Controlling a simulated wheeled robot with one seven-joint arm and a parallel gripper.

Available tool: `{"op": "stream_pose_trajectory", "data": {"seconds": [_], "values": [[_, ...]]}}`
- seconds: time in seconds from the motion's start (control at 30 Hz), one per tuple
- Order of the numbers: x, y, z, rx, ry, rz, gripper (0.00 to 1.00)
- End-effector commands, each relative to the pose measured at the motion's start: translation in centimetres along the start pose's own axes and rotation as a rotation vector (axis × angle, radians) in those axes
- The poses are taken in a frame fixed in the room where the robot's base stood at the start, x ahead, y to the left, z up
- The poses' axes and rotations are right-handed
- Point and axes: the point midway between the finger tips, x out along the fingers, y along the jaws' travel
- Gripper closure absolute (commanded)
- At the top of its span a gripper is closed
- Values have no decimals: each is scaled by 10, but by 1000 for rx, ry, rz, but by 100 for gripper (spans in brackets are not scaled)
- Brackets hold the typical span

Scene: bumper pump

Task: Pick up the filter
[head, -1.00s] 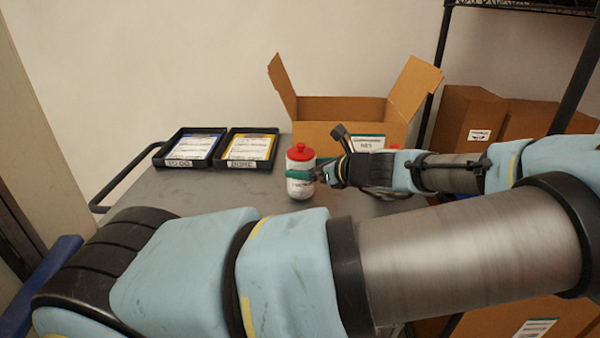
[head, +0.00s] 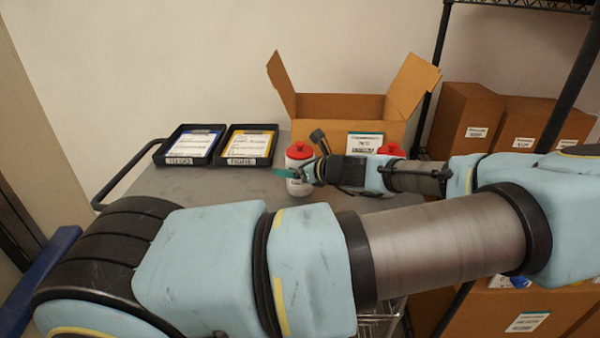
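A white canister with a red cap (head: 299,151), which looks like the filter, stands upright on the grey table. Its middle is partly covered by my gripper (head: 286,173). A teal fingertip shows across the canister's left side, and the wrist comes in from the right. The other fingertip is hidden, so I cannot tell whether the fingers are around the canister, touching it or only in front of it. A second red top (head: 391,151) shows behind my forearm, by the open box; the rest of it is hidden.
Two black trays with labelled packs, one blue (head: 190,145) and one yellow (head: 247,146), lie at the back left. An open cardboard box (head: 342,107) stands behind the canister. More boxes (head: 469,120) sit on a rack at right. The table (head: 215,186) is clear left of the canister.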

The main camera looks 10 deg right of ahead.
Motion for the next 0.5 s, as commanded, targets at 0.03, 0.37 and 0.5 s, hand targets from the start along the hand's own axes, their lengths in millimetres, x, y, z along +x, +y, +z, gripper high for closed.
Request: {"op": "stream_pose_trajectory", "data": {"seconds": [0.03,0.37,0.5], "values": [[0,0,0,0,0,0,27],[0,0,0,0,0,0,64],[0,0,0,-1,0,0,80]]}}
